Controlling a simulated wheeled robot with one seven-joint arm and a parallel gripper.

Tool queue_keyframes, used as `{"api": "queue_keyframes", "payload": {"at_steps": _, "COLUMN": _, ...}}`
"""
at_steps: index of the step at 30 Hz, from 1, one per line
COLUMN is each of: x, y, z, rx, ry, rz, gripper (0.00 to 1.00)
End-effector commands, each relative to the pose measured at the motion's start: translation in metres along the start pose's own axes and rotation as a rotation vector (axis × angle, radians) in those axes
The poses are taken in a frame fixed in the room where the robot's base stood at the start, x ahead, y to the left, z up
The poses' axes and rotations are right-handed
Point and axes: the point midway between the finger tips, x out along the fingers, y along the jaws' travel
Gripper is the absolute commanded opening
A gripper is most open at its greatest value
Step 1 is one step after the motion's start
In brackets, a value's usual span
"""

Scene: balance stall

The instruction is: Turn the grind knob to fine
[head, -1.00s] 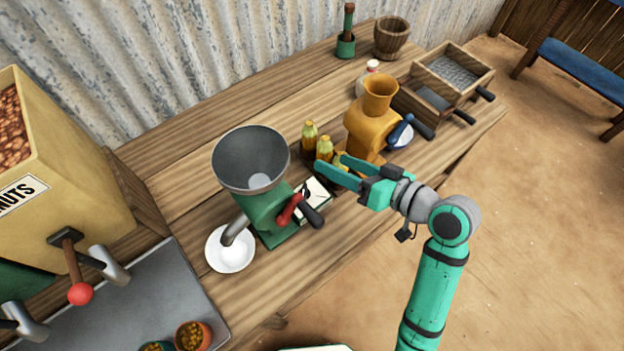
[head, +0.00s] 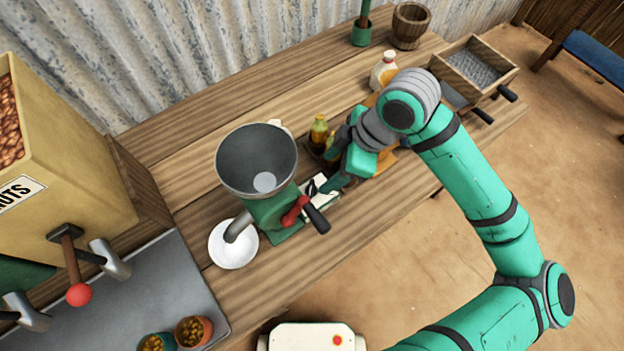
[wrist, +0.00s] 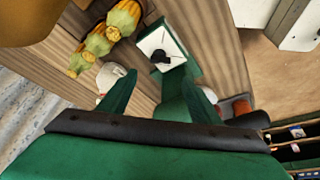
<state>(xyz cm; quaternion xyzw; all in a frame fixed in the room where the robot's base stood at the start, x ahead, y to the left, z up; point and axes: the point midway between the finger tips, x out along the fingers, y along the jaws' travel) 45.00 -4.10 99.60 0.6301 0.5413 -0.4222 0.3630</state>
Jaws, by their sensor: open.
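The grinder (head: 270,208) is green with a wide grey hopper and stands on the wooden counter. On its right side is a white dial plate (head: 318,203) with a small black grind knob (head: 312,187), partly behind my gripper in the head view. In the wrist view the white plate (wrist: 173,43) and black knob (wrist: 161,56) show clearly, just beyond my fingertips. The markings are too small to read. My gripper (wrist: 160,80) is open and empty, its green fingers pointing toward the plate, apart from the knob. It also shows in the head view (head: 332,184).
A red crank arm (head: 295,211) with a dark handle (head: 317,219) sticks out close to my fingers. A white bowl (head: 233,245) sits under the spout. The front counter edge is clear.

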Motion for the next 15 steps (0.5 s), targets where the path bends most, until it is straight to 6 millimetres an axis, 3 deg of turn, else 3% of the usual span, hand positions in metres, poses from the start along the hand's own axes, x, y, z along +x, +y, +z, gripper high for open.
{"api": "queue_keyframes", "payload": {"at_steps": 15, "x": 0.079, "y": -0.001, "z": 0.002, "rx": 0.010, "ry": 0.005, "rz": 0.000, "gripper": 0.58}}
